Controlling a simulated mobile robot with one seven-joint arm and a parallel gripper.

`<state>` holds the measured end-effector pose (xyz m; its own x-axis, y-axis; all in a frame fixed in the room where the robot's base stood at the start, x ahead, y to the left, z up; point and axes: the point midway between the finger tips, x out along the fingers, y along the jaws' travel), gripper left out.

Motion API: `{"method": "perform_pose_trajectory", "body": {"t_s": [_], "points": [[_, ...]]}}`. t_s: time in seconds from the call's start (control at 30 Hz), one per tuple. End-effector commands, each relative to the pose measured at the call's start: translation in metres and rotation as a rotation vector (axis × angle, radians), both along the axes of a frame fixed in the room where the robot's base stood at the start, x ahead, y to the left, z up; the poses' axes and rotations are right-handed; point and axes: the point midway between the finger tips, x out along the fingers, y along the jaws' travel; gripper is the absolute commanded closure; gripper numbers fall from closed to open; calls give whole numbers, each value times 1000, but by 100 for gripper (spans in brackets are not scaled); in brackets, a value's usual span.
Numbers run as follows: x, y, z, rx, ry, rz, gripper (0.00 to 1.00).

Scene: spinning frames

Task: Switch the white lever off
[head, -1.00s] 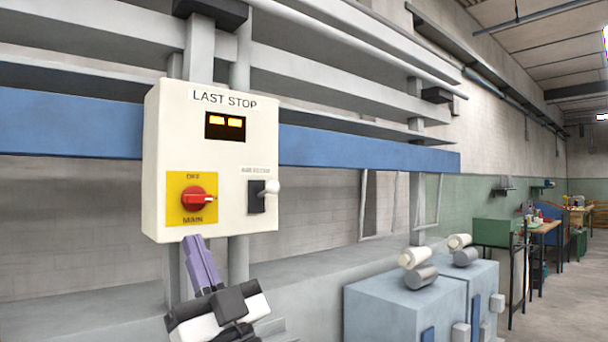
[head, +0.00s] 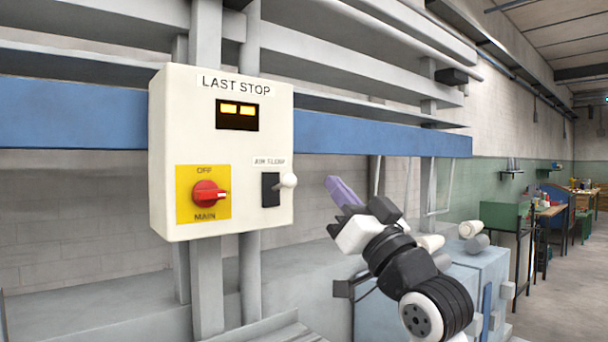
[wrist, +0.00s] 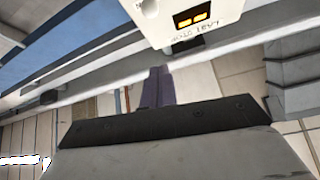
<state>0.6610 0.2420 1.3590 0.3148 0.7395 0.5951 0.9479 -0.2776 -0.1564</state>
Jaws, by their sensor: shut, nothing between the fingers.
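The white lever (head: 288,180) is a small white knob sticking out at the right of a black switch plate (head: 270,189). It sits on the lower right of the cream control box (head: 222,245), under a small label that seems to read "AIR". My gripper (head: 338,188) has purple fingers, shut and empty. It is to the right of the box and apart from the lever. In the wrist view the purple fingers (wrist: 158,85) are together below the upside-down box (wrist: 225,15). The lever is not clearly identifiable there.
A red rotary switch (head: 207,194) on a yellow plate marked OFF and MAIN sits left of the lever. A lit display (head: 237,115) is above. Blue-grey cabinets (head: 480,275) with white rollers stand at lower right. A blue beam (head: 380,138) runs behind the box.

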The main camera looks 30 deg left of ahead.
Motion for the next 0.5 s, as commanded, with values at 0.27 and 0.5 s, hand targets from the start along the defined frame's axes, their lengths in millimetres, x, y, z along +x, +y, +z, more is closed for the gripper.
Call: {"method": "perform_pose_trajectory", "body": {"t_s": [0.27, 0.5], "points": [[3, 8, 8, 1, -1, 2, 100], [17, 42, 38, -1, 0, 2, 100]]}}
